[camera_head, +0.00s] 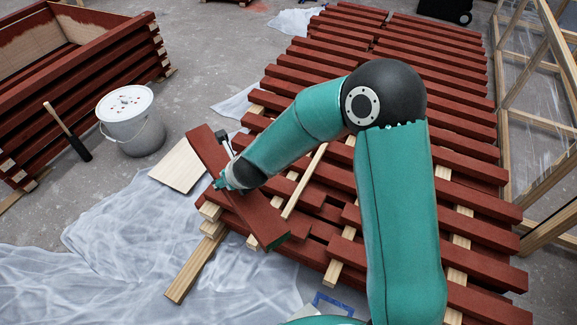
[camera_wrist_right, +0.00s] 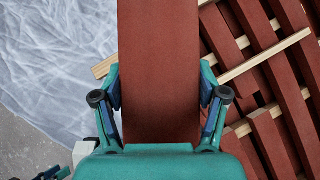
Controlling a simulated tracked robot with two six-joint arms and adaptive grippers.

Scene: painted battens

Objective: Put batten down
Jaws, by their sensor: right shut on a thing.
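A wide red-painted batten (camera_head: 258,218) lies at a slant near the left edge of the batten stack in the head view. My right gripper (camera_head: 220,182) is shut on it. In the right wrist view the batten (camera_wrist_right: 158,70) runs up between the two fingers of my right gripper (camera_wrist_right: 160,105), one on each side. The batten is over pale wood pieces and the stack's edge; whether it touches them I cannot tell. My left gripper is not in view.
Red battens (camera_head: 400,65) lie in rows on pale bearers. A white bucket (camera_head: 133,125), a brush (camera_head: 70,132) and a pale board (camera_head: 180,166) are at the left. Plastic sheeting (camera_head: 130,245) covers the floor. A wooden frame (camera_head: 540,120) stands at the right.

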